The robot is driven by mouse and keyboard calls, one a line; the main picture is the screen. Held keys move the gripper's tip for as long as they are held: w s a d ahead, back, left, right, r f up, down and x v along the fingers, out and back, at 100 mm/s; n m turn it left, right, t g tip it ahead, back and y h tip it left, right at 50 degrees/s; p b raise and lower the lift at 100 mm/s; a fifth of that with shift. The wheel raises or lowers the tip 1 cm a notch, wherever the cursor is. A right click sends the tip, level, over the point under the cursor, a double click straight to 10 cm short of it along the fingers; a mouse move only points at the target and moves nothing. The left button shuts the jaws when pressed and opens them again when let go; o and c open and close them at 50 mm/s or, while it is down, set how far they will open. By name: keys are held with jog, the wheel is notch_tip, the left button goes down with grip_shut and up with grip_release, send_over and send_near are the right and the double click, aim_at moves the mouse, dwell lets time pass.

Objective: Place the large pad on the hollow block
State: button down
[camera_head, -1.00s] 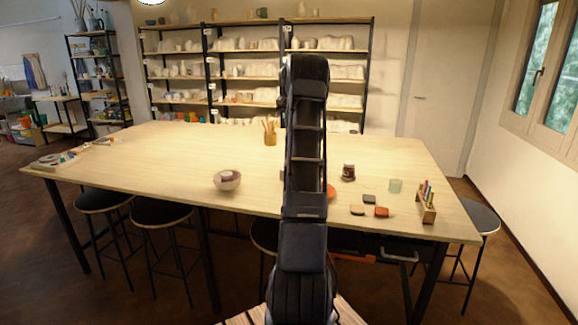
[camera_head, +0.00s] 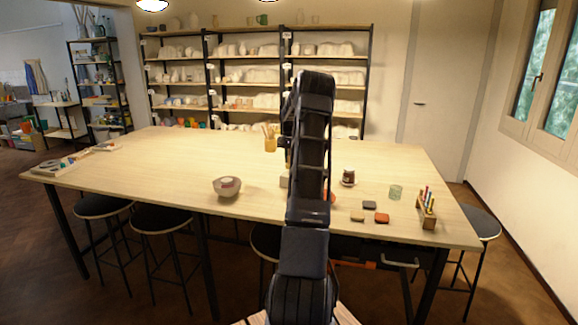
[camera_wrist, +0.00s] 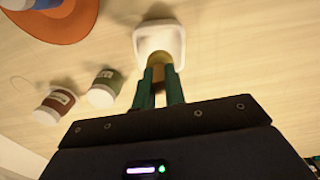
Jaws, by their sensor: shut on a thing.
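My gripper (camera_wrist: 161,84) shows in the wrist view with its two green fingers close together. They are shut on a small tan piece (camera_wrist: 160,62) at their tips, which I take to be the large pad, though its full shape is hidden. Just beyond it is a pale, rounded-square block (camera_wrist: 179,40), likely the hollow block. The tan piece overlaps it in view, and I cannot tell whether they touch. In the head view a pale block (camera_head: 285,182) shows at the left edge of my arm, which hides most of that spot and my fingertips.
An orange disc (camera_wrist: 75,30) and two labelled jars (camera_wrist: 55,104) (camera_wrist: 103,88) are nearby. On the table (camera_head: 150,165) are a bowl (camera_head: 227,187), a brush cup (camera_head: 270,144), a glass (camera_head: 395,192), a pen rack (camera_head: 427,212) and three small pads (camera_head: 369,205) (camera_head: 357,217) (camera_head: 382,218). The left-middle table is clear.

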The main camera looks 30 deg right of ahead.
jog(key=shift+f, duration=1.7)
jog(key=shift+f, duration=0.1)
jog(key=c, duration=1.5)
grip_release()
jog(key=shift+o, duration=0.2)
